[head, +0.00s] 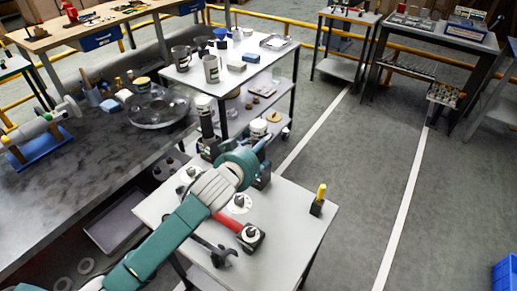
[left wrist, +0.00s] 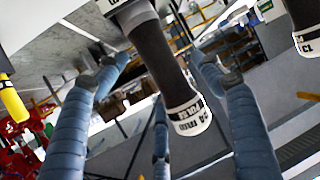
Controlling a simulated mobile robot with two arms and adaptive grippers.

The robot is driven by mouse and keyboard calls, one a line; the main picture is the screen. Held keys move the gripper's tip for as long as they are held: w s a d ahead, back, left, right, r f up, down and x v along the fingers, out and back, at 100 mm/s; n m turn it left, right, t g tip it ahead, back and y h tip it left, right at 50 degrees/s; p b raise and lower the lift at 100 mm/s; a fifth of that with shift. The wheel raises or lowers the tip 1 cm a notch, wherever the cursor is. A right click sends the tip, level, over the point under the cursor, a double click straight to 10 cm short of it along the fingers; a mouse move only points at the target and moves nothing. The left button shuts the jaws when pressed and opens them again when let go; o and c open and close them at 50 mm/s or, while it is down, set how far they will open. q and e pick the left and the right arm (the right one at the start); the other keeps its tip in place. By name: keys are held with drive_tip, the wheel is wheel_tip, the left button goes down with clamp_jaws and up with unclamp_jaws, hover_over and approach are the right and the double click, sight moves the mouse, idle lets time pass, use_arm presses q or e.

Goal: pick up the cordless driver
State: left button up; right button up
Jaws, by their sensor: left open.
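A cordless driver stands grip-up on the near cart, its white labelled end (head: 258,128) showing just beyond my left gripper (head: 264,160). In the left wrist view its black grip (left wrist: 155,55) and white lettered end stand between the spread blue fingers of my left gripper (left wrist: 165,62). The gripper is open; I cannot tell whether any finger touches the grip. The driver's lower part is hidden by the gripper in the head view. A second similar black, white-ended tool (head: 206,120) stands to the left; it also shows in the left wrist view (left wrist: 308,38). My right gripper is not in view.
The near cart top (head: 300,222) holds a red-handled tool (head: 227,221), a dark wrench (head: 222,256) and a yellow-handled tool (head: 320,193) in a black holder. A dark workbench (head: 60,190) lies left, and a cart with mugs (head: 211,68) stands behind.

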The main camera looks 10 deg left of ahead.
use_arm(q)
drive_tip(key=shift+x, duration=1.45)
drive_tip(key=shift+s, duration=0.15)
clamp_jaws()
drive_tip(key=shift+r, duration=0.15)
wheel_tip(320, 180, up, 20)
drive_tip(key=shift+b, duration=0.35)
drive_tip(key=c, duration=0.6)
unclamp_jaws()
drive_tip(key=shift+c, duration=0.2)
clamp_jaws()
drive_tip(key=shift+a, duration=0.1)
